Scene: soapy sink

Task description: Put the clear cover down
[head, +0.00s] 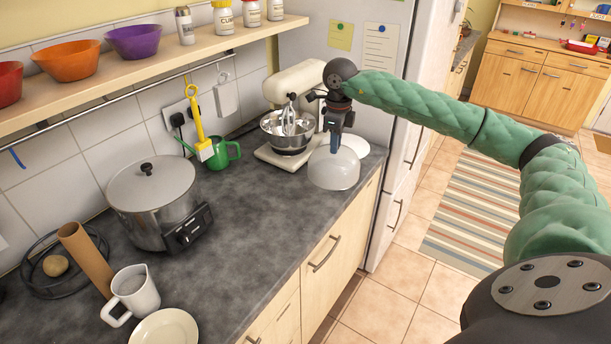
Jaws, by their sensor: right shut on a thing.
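The clear cover (333,171) is a see-through, whitish dome near the right end of the dark counter. My right gripper (333,143) points down and is shut on the top of the cover. The cover overlaps the counter's front edge in the picture; I cannot tell how high it is above the counter. A white round plate (357,145) shows partly behind the cover, and the rest of it is hidden. My left gripper is not in view.
A cream stand mixer (297,84) with a metal bowl (285,141) stands just left of the cover. A green watering can (224,153) and a big pot (152,200) are further left. The middle of the counter (252,215) is clear. The fridge (343,60) stands behind.

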